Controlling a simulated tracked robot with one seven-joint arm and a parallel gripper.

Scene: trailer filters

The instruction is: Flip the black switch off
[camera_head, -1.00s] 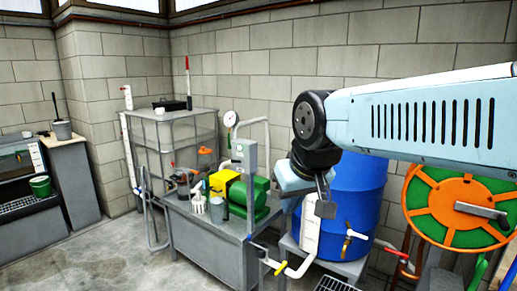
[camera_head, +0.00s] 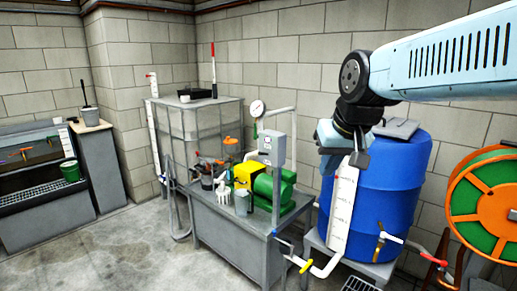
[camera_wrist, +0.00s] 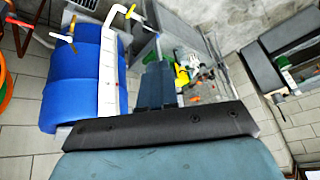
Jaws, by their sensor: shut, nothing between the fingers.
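A grey control box (camera_head: 272,150) stands on a post above the green and yellow pump (camera_head: 268,187), on a grey metal bench (camera_head: 240,240). A black switch cannot be made out on the box at this size. My gripper (camera_head: 360,160) is shut and empty, raised in front of the blue drum (camera_head: 385,205), to the right of the box and apart from it. In the wrist view my gripper (camera_wrist: 157,85) shows shut, with the pump and bench beyond it and the blue drum (camera_wrist: 80,80) at left.
A pressure gauge (camera_head: 257,108) and pipe stand beside the box. A white scale strip (camera_head: 342,210) runs up the drum. A caged tank (camera_head: 212,130) is behind the bench. An orange and green reel (camera_head: 490,200) is at right. The floor (camera_head: 110,245) at left is clear.

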